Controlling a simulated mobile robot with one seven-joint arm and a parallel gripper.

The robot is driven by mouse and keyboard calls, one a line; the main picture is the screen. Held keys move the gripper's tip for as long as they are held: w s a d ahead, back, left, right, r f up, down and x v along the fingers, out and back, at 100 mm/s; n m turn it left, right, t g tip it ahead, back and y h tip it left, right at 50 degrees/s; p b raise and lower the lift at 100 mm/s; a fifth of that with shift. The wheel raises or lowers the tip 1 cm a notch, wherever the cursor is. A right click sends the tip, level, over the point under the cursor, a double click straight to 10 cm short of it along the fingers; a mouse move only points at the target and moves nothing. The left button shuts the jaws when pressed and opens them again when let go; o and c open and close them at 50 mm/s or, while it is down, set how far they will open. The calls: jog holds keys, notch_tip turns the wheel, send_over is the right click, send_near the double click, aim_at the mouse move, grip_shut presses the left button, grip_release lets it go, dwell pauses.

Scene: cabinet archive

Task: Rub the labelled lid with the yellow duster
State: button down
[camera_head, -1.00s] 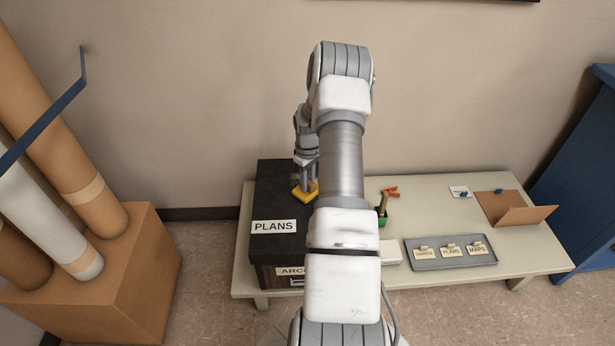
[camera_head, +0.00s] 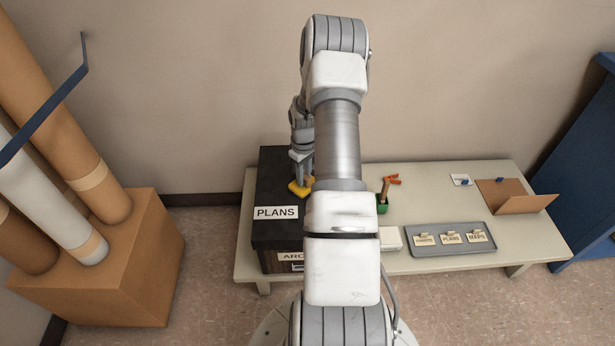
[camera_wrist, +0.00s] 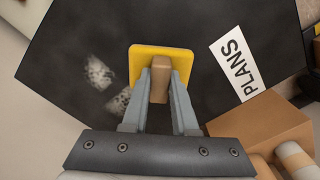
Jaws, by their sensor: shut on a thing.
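My gripper (camera_wrist: 160,95) is shut on the wooden handle of the yellow duster (camera_wrist: 148,51). In the head view the duster (camera_head: 298,188) is at the black lid (camera_head: 275,237), partly hidden by my arm. I cannot tell for sure whether its pad touches the lid. The lid has a white label reading PLANS (camera_head: 276,212), which also shows in the wrist view (camera_wrist: 238,63). In the wrist view two pale, dusty smudges (camera_wrist: 99,74) lie on the dark lid, left of and below the duster's pad.
The box stands at the left end of a pale bench (camera_head: 450,180). A grey tray (camera_head: 450,238) with labelled tags, a green holder (camera_head: 382,205) and a brown folder (camera_head: 505,196) are to the right. A carton (camera_head: 150,262) with tall tubes stands at the left.

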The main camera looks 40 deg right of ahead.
jog(key=shift+w+d+f+b, duration=0.2)
jog(key=shift+w+d+b, duration=0.7)
jog(key=shift+w+d, duration=0.7)
jog(key=shift+w+d+r+b, duration=0.1)
jog(key=shift+w+d+b, duration=0.1)
jog(key=shift+w+d, duration=0.25)
jog(key=shift+w+d+r+b, duration=0.1)
jog(key=shift+w+d+b, duration=0.15)
jog(key=shift+w, duration=0.3)
jog(key=shift+w+d+f+b, duration=0.2)
jog(key=shift+w+d+b, duration=0.5)
jog(key=shift+w+d, duration=0.15)
jog(key=shift+w+d+f+b, duration=0.15)
jog(key=shift+w+d+b, duration=0.55)
jog(key=shift+w, duration=0.25)
jog(key=shift+w+d+r+b, duration=0.15)
jog(key=shift+w+d+b, duration=0.3)
jog(key=shift+w+d, duration=0.2)
jog(key=shift+r, duration=0.1)
notch_tip(320, 180, up, 6)
jog(key=p, duration=0.3)
jog(key=shift+w+r+p, duration=0.1)
jog(key=shift+r+p, duration=0.05)
jog(key=shift+p, duration=0.2)
